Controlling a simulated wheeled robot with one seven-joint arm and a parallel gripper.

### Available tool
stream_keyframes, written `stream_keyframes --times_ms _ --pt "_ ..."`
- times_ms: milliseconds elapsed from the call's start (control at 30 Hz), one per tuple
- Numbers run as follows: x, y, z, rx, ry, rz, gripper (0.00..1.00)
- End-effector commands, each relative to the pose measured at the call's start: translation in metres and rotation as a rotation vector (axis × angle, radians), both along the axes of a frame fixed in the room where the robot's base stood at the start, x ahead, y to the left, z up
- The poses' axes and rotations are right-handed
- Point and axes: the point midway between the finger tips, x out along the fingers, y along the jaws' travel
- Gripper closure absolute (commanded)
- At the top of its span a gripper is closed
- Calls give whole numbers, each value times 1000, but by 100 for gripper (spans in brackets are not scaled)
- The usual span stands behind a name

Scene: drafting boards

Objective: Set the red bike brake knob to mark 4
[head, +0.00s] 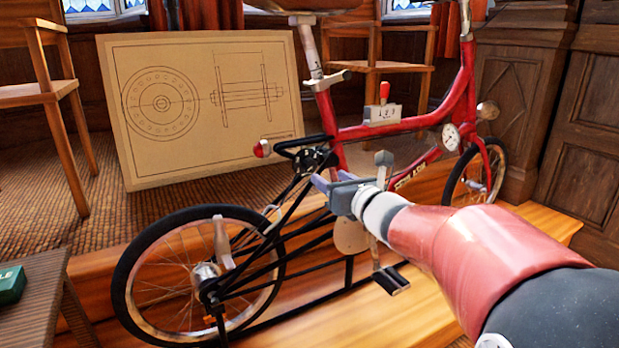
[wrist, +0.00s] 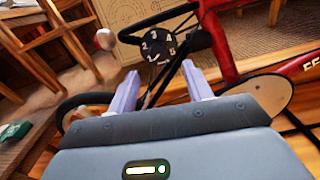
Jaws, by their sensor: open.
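The red bike (head: 405,122) stands on a wooden platform. A round black knob or dial (head: 314,158) sits on it below the seat post. In the wrist view this dial (wrist: 160,44) shows white marks running from 1 through 5, with 3 and 4 near the top. I cannot tell which mark it is set to. My gripper (head: 322,180) is just below and in front of the dial in the head view. In the wrist view its two pale fingers (wrist: 160,74) are apart and empty, with the dial just beyond the gap between them. I see no contact.
A red-tipped lever (head: 385,92) stands on a small numbered box on the frame. A red-and-white ball (head: 262,148) is left of the dial. The rear wheel (head: 140,275) and crank lie below my gripper. A drawing board (head: 205,160) leans behind.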

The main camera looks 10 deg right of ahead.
Motion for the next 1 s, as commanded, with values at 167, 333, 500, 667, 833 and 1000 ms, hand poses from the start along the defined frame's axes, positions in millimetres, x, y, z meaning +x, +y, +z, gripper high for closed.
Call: stream_keyframes --times_ms 167,333,500,667,833,1000 --pt "20 8 0 -21 -10 14 50" --pt "47 17 0 -19 -9 12 50" --pt "66 23 0 -18 -8 10 50" --pt "73 25 0 -18 -10 9 50" --pt "73 25 0 -17 -9 9 50" --pt "73 25 0 -17 -9 9 65"
